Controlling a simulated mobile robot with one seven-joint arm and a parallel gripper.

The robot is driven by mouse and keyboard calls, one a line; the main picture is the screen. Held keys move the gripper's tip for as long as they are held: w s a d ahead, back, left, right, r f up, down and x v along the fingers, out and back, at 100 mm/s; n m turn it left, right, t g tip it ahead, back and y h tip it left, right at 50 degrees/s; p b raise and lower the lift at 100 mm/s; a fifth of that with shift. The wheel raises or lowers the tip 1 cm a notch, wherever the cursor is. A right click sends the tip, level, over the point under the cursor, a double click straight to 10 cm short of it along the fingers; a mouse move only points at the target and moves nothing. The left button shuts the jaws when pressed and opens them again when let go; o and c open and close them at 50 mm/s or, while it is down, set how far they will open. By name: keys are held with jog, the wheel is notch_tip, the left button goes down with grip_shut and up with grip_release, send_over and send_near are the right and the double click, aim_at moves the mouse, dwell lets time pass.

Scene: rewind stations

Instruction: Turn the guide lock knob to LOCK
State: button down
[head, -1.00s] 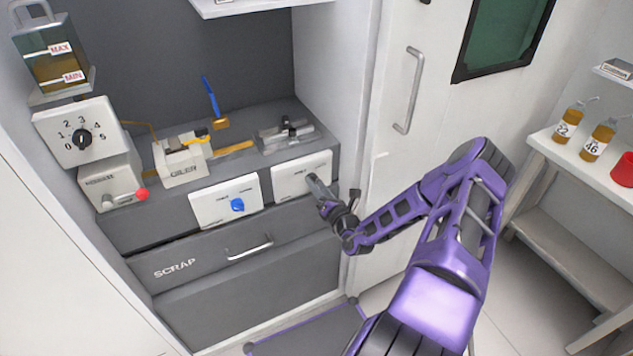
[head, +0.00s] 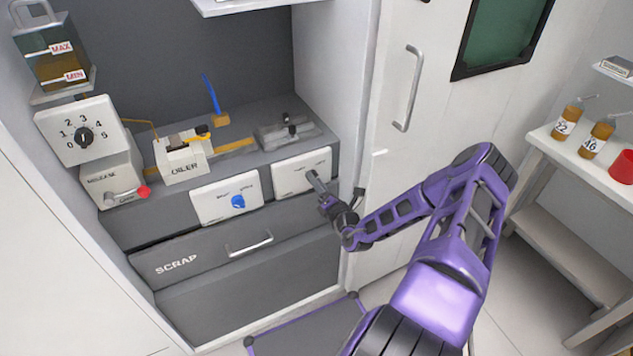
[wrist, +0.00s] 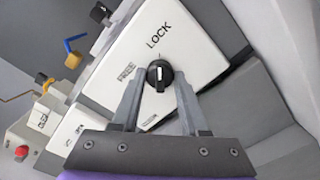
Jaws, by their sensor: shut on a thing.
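The guide lock knob (wrist: 159,76) is small and black with a white line, on a white panel (wrist: 205,40) marked LOCK and FREE. In the wrist view LOCK is straight above the knob and FREE is to its left. The white line runs up and down in that view, in line with LOCK. My gripper (wrist: 159,84) is shut on the knob, with one finger on each side. In the head view my gripper (head: 318,184) is at the right white panel (head: 290,178) and hides the knob there.
A white panel with a blue knob (head: 238,202) is just left of it. The OILER block (head: 183,165) and a blue-handled tool (head: 211,95) are on the bench above. The SCRAP drawer (head: 205,262) is below. The cabinet side wall (head: 335,90) is close on the right.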

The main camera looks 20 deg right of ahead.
jog(key=shift+c, duration=2.1)
grip_release()
jog(key=shift+s, duration=0.1)
jog(key=s, duration=1.7)
jog(key=shift+s+d, duration=0.15)
jog(key=shift+d, duration=0.1)
